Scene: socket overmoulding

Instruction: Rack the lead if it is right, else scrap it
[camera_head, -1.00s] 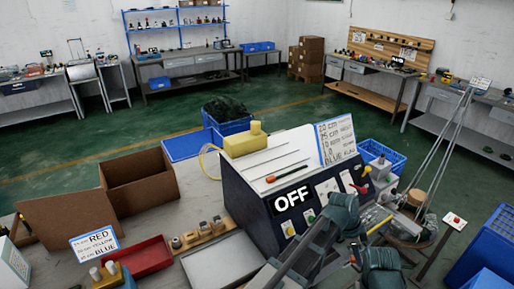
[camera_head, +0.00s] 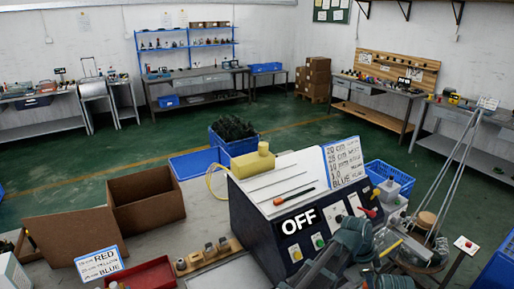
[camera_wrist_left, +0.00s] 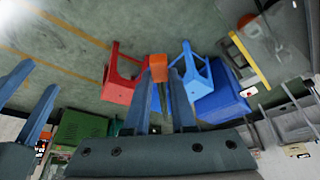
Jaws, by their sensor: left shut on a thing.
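In the left wrist view, my left gripper (camera_wrist_left: 158,85) is shut on an orange-ended piece (camera_wrist_left: 158,68), whose narrow brownish part runs down between the fingers. Whether a lead hangs from it is hidden. Another pair of blue-grey fingers, my right gripper (camera_wrist_left: 35,85), shows at the left edge, apart with nothing seen between them. In the head view, teal arm links of mine cover the lower right and neither gripper's fingertips can be made out. The machine (camera_head: 290,205) reads OFF and carries a handwritten card (camera_head: 344,162) with lengths and the word BLUE.
A card listing RED, YELLOW and BLUE (camera_head: 99,264) stands by a red tray (camera_head: 150,275). An open cardboard box (camera_head: 146,200), wooden block with pegs (camera_head: 205,256) and blue crate (camera_head: 230,147) are near. Red (camera_wrist_left: 118,85) and blue (camera_wrist_left: 200,72) frames show in the wrist view.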

